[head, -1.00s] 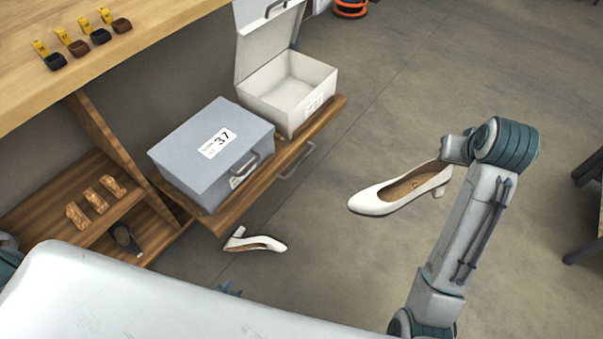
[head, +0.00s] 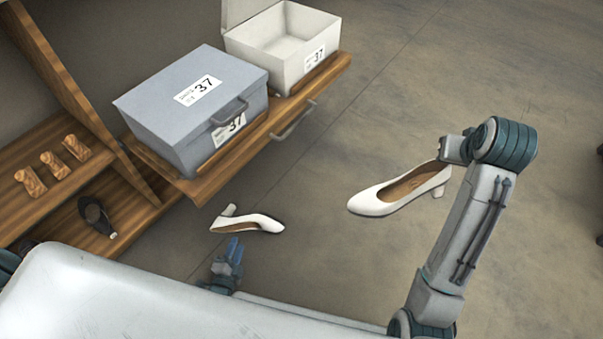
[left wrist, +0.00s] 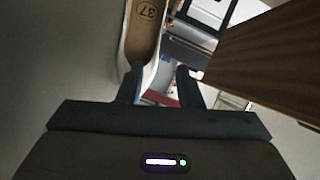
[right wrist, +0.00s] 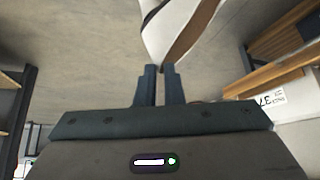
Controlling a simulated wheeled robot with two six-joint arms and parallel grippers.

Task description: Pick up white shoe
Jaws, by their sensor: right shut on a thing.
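A white heeled shoe (head: 250,224) lies tipped over beneath the front of the wooden shelf. Its insole, marked 37, shows in the left wrist view (left wrist: 145,35). My left gripper (head: 236,246) is just below this shoe in the head view. Its fingers (left wrist: 161,84) are apart, with the left finger overlapping the shoe's near edge; I cannot tell if they touch. A second white heeled shoe (head: 392,194) hangs from my right gripper (head: 447,160). The right fingers (right wrist: 159,82) are shut on this shoe, which also fills the top of the right wrist view (right wrist: 175,30).
A closed grey box (head: 188,105) labelled 37 and an open white box (head: 285,45) stand on the pulled-out wooden shelf (head: 270,125).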

